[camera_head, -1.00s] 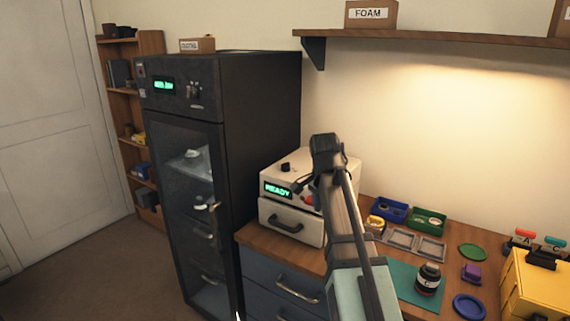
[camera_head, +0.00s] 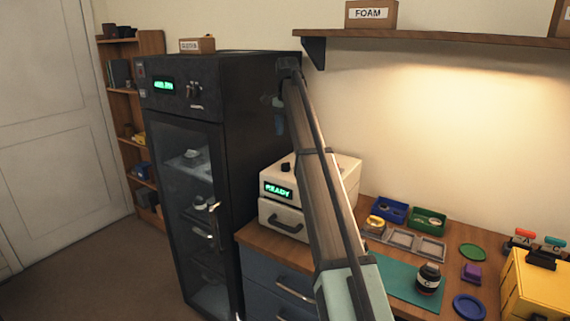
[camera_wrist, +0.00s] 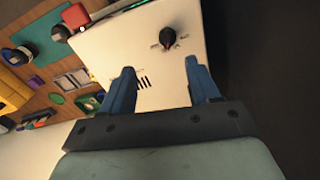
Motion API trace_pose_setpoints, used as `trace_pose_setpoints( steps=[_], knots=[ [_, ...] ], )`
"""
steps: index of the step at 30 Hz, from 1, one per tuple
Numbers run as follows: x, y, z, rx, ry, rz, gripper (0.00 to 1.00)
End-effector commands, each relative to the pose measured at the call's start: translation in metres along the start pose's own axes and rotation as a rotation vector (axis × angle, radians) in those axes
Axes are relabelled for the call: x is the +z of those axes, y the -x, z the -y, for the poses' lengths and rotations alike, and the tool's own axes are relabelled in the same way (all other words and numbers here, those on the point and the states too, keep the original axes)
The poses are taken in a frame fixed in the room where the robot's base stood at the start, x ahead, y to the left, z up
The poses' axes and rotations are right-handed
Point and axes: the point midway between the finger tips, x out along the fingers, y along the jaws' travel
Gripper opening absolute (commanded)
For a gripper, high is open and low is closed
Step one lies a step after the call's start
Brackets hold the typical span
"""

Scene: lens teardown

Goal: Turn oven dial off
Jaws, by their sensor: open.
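A white benchtop unit (camera_head: 338,177) with a green READY display (camera_head: 277,190) stands on the wooden bench, with a small black dial (camera_head: 285,167) on its top. In the head view my gripper (camera_head: 279,114) is partly hidden by my arm, above the unit and beside the tall black cabinet.
The tall black cabinet (camera_head: 262,165), with its own green display and knob, stands close left of the white unit. The bench to the right holds blue (camera_head: 389,211) and green bins (camera_head: 429,221), grey trays and a lens (camera_head: 428,279). A shelf (camera_head: 450,36) overhangs the bench.

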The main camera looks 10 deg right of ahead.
Motion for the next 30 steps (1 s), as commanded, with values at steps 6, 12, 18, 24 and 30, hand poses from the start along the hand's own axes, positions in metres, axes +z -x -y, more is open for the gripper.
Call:
trace_pose_setpoints(
  steps=[6,12,18,24,30],
  knots=[
    [-0.005,0.004,0.016,0.004,0.016,0.013,0.61],
    [-0.004,-0.019,0.014,0.009,0.016,0.017,0.61],
    [-0.003,-0.054,0.013,0.010,0.015,0.017,0.61],
    [-0.003,-0.089,0.013,0.010,0.015,0.017,0.61],
    [-0.003,-0.115,0.013,0.009,0.015,0.017,0.61]
  ],
)
